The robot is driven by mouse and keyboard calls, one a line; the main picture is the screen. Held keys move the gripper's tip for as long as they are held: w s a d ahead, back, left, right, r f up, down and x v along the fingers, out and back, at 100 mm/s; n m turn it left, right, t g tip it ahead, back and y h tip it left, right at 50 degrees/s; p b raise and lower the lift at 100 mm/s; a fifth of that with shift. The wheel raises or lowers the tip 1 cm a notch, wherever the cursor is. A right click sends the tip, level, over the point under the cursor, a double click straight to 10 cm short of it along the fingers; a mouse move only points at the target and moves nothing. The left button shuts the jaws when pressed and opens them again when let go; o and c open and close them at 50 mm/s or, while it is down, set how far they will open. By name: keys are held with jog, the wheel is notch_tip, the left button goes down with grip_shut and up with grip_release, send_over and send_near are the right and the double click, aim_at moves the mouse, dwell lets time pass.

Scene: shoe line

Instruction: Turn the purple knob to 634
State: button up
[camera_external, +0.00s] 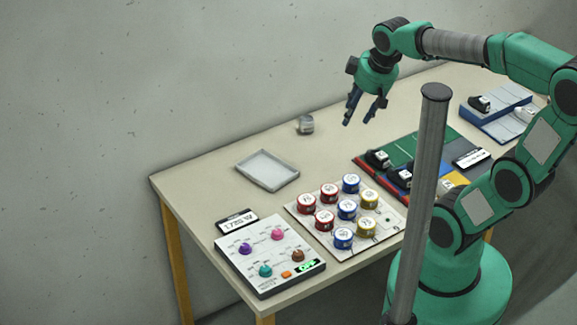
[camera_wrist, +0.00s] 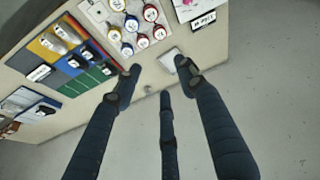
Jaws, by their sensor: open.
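The purple knob (camera_external: 245,249) is on the white control panel (camera_external: 284,279) at the near left corner of the table in the external view. A pink knob (camera_external: 278,234), a teal knob (camera_external: 265,270) and a brown knob (camera_external: 298,256) share the panel. The panel's green display (camera_external: 306,266) is lit, but its text is too small to read. My gripper (camera_external: 364,108) is open and empty, high above the far part of the table, well away from the panel. Its fingers also show in the wrist view (camera_wrist: 165,85). The panel is mostly cut off at the top there.
A board of red, blue and yellow round pieces (camera_external: 325,245) stands right of the panel. A label display (camera_external: 236,221) lies behind the panel. A grey tray (camera_external: 267,170) and small grey object (camera_external: 305,125) lie near the wall. Colored mats with shoes (camera_external: 415,148) and a blue rack (camera_external: 496,125) fill the right.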

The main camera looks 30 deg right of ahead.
jog(key=w+a+f+n+g, duration=0.2)
jog(key=w+a+f+n, duration=0.2)
jog(key=w+a, duration=0.25)
jog(key=n+g+p, duration=0.3)
jog(key=n, duration=0.7)
send_over(245, 245)
notch_tip(245, 245, down, 21)
jog(key=shift+w+h, duration=0.3)
jog(key=shift+w, duration=0.1)
jog(key=shift+f, duration=0.1)
jog(key=f, duration=0.4)
jog(key=f+b, duration=0.1)
jog(key=f, duration=0.8)
jog(key=shift+s+f+b, duration=0.3)
jog(key=shift+s+b, duration=0.05)
jog(key=shift+b, duration=0.05)
grip_shut()
